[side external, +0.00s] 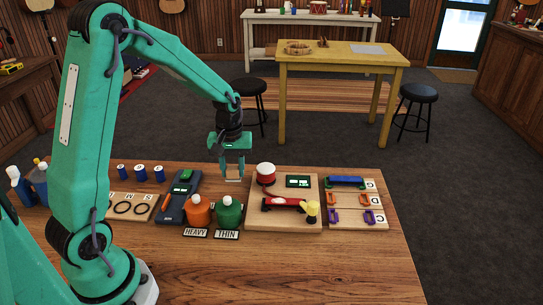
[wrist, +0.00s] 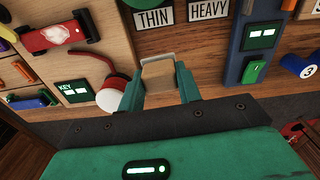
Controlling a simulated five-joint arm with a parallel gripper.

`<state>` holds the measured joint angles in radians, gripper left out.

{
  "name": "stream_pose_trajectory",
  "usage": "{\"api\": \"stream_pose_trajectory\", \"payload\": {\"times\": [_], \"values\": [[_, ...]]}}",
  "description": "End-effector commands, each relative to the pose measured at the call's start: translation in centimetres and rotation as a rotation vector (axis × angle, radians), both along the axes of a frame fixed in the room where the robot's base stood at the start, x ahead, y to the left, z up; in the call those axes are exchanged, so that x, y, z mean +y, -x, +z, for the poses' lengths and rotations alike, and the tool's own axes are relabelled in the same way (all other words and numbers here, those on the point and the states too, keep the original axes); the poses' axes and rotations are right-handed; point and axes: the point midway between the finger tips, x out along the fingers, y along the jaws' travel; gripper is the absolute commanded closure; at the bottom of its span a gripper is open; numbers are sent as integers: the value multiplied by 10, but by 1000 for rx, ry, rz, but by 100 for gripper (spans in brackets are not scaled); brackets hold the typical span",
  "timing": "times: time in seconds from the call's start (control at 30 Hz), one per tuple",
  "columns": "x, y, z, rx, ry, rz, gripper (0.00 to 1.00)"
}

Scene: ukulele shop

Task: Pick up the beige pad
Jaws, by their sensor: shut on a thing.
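The beige pad (wrist: 160,80) is a small tan block between the two green fingers of my gripper (wrist: 160,90) in the wrist view. My gripper is shut on it, with a finger on each side. In the side view my gripper (side external: 233,172) points down over the far part of the wooden workbench (side external: 290,270), between a dark device and a wooden board. The pad (side external: 233,179) shows there as a small pale piece at the fingertips. I cannot tell whether it touches the bench.
A dark device with a green button (side external: 178,197) is left of my gripper. Orange (side external: 197,211) and green (side external: 228,212) bottles stand nearer the camera, behind HEAVY and THIN labels. Right is a board (side external: 283,222) with a red-and-white round item (side external: 265,174). The bench front is clear.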

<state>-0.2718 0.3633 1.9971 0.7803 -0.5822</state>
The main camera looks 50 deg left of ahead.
Motion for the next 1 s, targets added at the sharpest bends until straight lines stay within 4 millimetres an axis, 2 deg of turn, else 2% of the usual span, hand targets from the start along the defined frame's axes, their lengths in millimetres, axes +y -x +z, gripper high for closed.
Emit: {"api": "stream_pose_trajectory", "payload": {"times": [0.2,0.43,0.63,1.0], "values": [[-38,7,23,-1,0,-5,88],[-64,12,39,0,0,-2,88],[-73,14,44,0,0,0,88],[-74,14,45,1,0,0,88]]}}
